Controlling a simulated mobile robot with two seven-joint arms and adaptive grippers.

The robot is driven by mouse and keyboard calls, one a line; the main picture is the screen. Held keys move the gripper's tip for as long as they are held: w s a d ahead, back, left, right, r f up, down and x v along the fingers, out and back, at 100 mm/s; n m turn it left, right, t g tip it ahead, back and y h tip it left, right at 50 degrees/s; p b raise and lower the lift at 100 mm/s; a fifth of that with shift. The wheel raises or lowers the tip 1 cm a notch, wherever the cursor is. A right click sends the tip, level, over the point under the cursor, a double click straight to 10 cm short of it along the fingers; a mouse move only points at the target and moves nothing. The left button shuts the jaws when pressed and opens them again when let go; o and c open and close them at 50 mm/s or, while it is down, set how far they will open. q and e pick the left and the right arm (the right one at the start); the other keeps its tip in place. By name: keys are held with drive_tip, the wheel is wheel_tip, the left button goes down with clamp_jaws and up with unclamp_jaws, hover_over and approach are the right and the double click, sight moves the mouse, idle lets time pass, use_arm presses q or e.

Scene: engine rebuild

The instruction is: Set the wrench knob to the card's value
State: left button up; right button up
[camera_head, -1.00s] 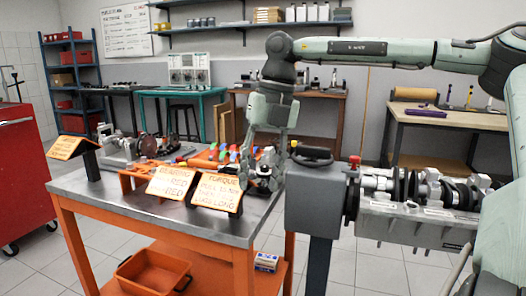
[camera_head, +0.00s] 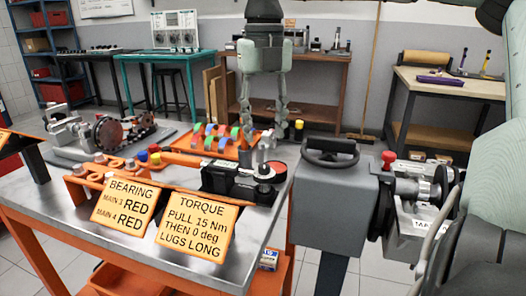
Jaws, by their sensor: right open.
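The orange torque card (camera_head: 197,227) stands at the table's front edge. It reads "TORQUE PULL 15 Nm THEN 0 deg LUGS LONG". Behind it is a black device (camera_head: 228,182) with a round grey-and-black part (camera_head: 264,172) at its right end, which looks like the wrench and its knob; any scale on it is too small to read. My right gripper (camera_head: 263,122) points down, open and empty, with its fingertips above and behind the device. I see no contact with the knob. My left gripper is out of view.
A bearing card (camera_head: 124,204) stands left of the torque card. An orange rack with coloured shells (camera_head: 220,139) lies behind the device. A grey stand with a black handwheel (camera_head: 331,151) and engine parts closes off the right. Bare steel table (camera_head: 60,197) shows at front left.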

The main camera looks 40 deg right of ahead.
sight(264, 165)
wheel_tip(264, 165, down, 6)
drive_tip(key=shift+s+a+f, duration=0.1)
drive_tip(key=shift+s, duration=0.05)
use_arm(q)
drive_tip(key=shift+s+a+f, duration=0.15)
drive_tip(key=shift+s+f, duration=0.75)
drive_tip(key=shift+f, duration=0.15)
use_arm(e)
drive_tip(key=shift+f, duration=0.45)
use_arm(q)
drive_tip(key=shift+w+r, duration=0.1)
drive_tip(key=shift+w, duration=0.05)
use_arm(e)
drive_tip(key=shift+c, duration=0.4)
drive_tip(key=shift+c, duration=1.1)
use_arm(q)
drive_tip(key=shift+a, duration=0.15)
use_arm(e)
clamp_jaws()
